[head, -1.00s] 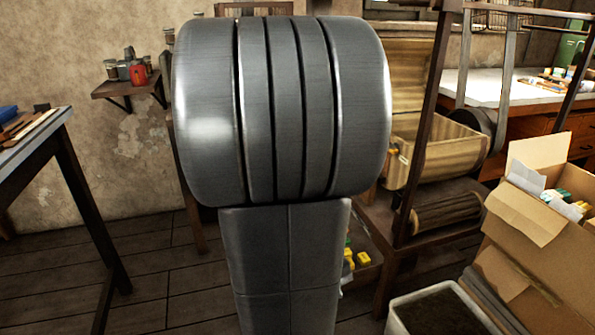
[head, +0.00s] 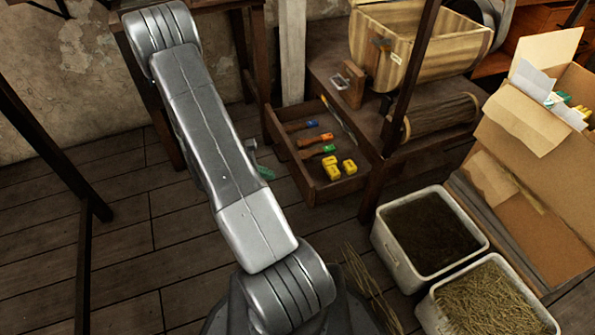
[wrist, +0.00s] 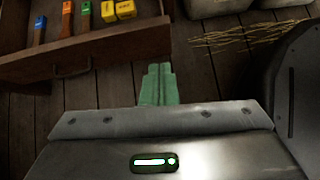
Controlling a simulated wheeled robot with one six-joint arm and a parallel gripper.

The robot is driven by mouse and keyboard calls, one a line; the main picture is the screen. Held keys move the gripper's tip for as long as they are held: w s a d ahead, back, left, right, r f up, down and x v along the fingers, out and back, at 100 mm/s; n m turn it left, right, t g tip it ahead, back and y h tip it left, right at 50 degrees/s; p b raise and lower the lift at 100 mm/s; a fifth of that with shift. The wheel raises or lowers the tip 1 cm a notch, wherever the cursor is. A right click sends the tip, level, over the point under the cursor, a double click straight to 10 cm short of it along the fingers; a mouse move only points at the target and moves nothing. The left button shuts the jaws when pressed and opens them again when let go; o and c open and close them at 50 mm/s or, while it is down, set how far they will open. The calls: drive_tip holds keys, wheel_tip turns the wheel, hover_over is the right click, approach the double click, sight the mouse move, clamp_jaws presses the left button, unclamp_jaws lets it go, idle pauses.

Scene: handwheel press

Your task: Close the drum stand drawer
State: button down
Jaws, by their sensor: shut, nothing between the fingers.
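The drum stand drawer (head: 288,160) is pulled open from the lower part of the wooden drum stand (head: 355,125). It holds several tools with coloured handles and some yellow blocks (head: 335,170). In the wrist view the drawer front (wrist: 115,48) crosses the upper left, with a thin dark handle (wrist: 72,72) on it. My gripper (head: 265,173) is mostly hidden behind my arm in the head view, just left of the drawer front. In the wrist view its green fingers (wrist: 157,75) are together and empty, right of the handle by the drawer front's right end. Contact cannot be told.
Two pale bins, one with dark soil (head: 432,235) and one with straw (head: 490,305), stand right of my arm. An open cardboard box (head: 560,150) is behind them. Dark table legs (head: 84,250) stand at left. Plank floor (head: 150,215) is clear between.

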wheel_tip(320, 180, down, 2)
drive_tip(key=w+a+n, duration=0.1)
drive_tip(key=b, duration=0.5)
approach(305, 179)
drive_tip(key=shift+t, duration=0.3)
drive_tip(key=d+f, duration=0.2)
drive_tip(key=f, duration=0.1)
drive_tip(key=d+f, duration=0.1)
drive_tip(key=f, duration=0.1)
drive_tip(key=shift+w, duration=0.35)
drive_tip(key=shift+w+d, duration=0.2)
drive_tip(key=shift+d, duration=0.35)
drive_tip(key=shift+w, duration=0.1)
